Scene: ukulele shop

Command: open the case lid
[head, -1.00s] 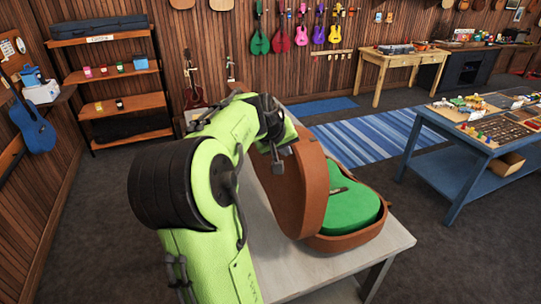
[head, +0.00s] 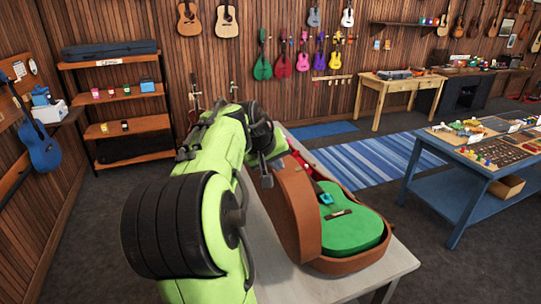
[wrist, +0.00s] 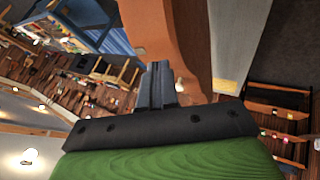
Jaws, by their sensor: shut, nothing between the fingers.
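The brown instrument case (head: 366,262) lies on a pale table. Its lid (head: 297,212) stands raised on the case's left side, close to upright. The interior is exposed, with a green ukulele (head: 352,234) and some red lining in view. My gripper (head: 267,181) is at the lid's upper left, beside its outer face; I cannot tell if it touches. In the wrist view the fingers (wrist: 160,84) are together and empty, with the brown lid surface (wrist: 188,40) just beyond them. My arm hides the table's left part.
The pale table (head: 285,282) has bare space in front of the case. A blue table (head: 440,180) with small parts stands to the right, across a gap of floor. A wooden shelf (head: 125,130) stands at the back left.

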